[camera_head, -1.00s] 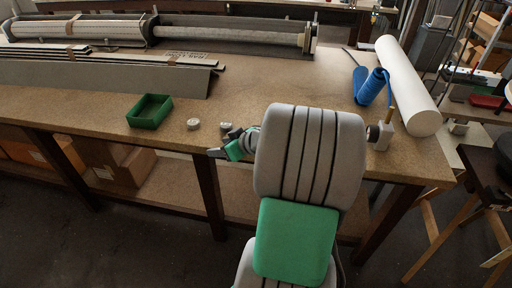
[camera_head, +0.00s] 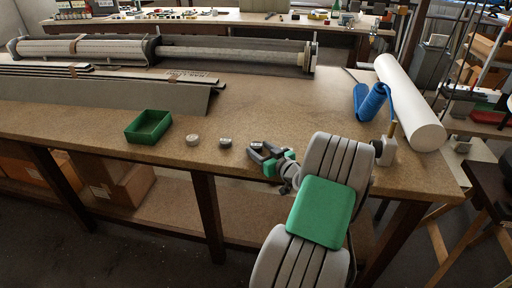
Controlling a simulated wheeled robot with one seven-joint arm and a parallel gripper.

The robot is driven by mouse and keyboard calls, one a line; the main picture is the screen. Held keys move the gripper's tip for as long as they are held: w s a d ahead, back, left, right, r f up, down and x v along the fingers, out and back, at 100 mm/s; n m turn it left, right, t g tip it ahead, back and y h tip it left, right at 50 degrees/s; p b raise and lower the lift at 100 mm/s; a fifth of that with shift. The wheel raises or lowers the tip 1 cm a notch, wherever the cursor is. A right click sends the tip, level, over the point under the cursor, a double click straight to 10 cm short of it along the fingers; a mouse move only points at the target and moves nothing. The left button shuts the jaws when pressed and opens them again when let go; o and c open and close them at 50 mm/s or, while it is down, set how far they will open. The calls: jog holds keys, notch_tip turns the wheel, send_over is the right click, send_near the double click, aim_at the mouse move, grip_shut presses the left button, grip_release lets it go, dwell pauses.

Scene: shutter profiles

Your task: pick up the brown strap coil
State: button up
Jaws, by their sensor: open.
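Two small round coils lie near the front edge of the workbench, right of the green tray. The left one, a pale tan coil (camera_head: 193,139), looks nearest to a brown strap coil. The right one, a greyer coil (camera_head: 225,143), is slightly smaller in view. At this size I cannot tell their colours surely. My gripper (camera_head: 257,154) is open and empty, a short way right of the greyer coil, with its fingers pointing left. It is apart from both coils, and the tan coil is the farther one. Neither coil is hidden.
The green tray (camera_head: 148,126) stands open left of the coils. Grey shutter profiles (camera_head: 110,91) and a long roller (camera_head: 230,50) lie behind. A blue roll (camera_head: 372,102) and a white tube (camera_head: 408,105) are at the right. The middle of the workbench (camera_head: 270,105) is clear.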

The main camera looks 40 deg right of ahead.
jog(key=shift+c, duration=0.3)
jog(key=c, duration=1.1)
